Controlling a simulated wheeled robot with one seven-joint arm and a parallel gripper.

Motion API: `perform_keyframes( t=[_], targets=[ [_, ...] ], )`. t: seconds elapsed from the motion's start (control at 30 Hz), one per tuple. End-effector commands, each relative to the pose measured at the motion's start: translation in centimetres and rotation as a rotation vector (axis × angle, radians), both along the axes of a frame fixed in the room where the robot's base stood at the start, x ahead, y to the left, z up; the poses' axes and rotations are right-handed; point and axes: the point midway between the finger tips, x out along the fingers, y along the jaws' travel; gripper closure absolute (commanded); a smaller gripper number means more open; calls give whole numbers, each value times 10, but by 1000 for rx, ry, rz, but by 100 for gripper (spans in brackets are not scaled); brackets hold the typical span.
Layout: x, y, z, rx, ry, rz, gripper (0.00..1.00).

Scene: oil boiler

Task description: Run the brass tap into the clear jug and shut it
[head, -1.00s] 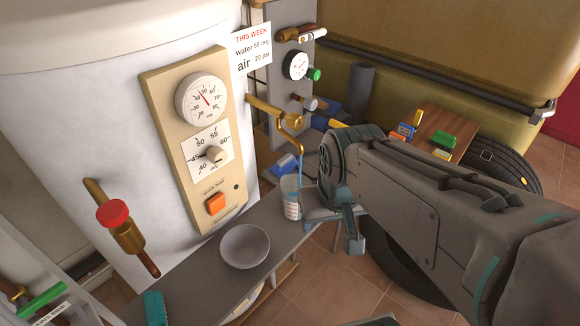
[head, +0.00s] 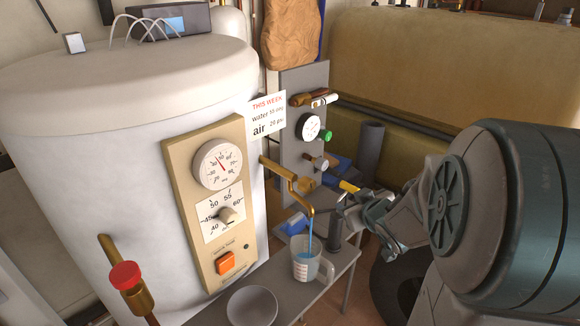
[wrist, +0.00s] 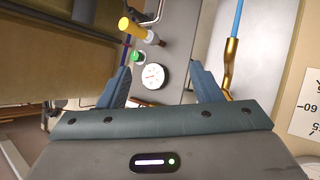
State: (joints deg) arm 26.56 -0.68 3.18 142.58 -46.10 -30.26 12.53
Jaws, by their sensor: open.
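The brass tap (head: 290,180) sticks out beside the white boiler, its spout bent down. A blue stream (head: 309,235) runs from the spout into the clear jug (head: 308,268), which stands upright on the grey bench below with its handle to the right. The level inside is hard to read. My gripper (head: 350,208) is open and empty, just right of the tap and above the jug's height, apart from both. In the wrist view my fingers (wrist: 162,78) point toward the gauge panel; the tap (wrist: 230,68) and stream (wrist: 238,18) show beyond the right finger.
A grey bowl (head: 252,306) sits on the bench left of the jug. A yellow-ended fitting (head: 349,186) is close to my gripper. The panel holds a round gauge (head: 309,127) and a green knob (head: 326,135). A red-capped valve (head: 125,275) is on the boiler's left.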

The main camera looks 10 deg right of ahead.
Motion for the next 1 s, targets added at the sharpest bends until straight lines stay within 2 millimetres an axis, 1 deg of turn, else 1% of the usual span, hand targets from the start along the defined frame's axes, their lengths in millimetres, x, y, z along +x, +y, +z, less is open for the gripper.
perform_keyframes(
  t=[0.03, 0.1, 0.2, 0.27, 0.43, 0.53, 0.67, 0.77, 0.87, 1.0],
  targets=[
    [3, -1, -2, 24, -29, 40, 41],
    [6, 4, -2, 61, -81, 115, 41],
    [4, 12, -1, 137, -152, 220, 41],
    [0, 17, 1, 192, -194, 283, 41],
    [-17, 28, 8, 344, -291, 428, 41],
    [-26, 32, 13, 409, -330, 482, 41],
    [-32, 35, 17, 452, -355, 516, 41],
    [-28, 39, 18, 460, -359, 524, 41],
    [-18, 47, 18, 458, -359, 525, 41],
    [4, 64, 19, 460, -358, 526, 41]
  ],
)
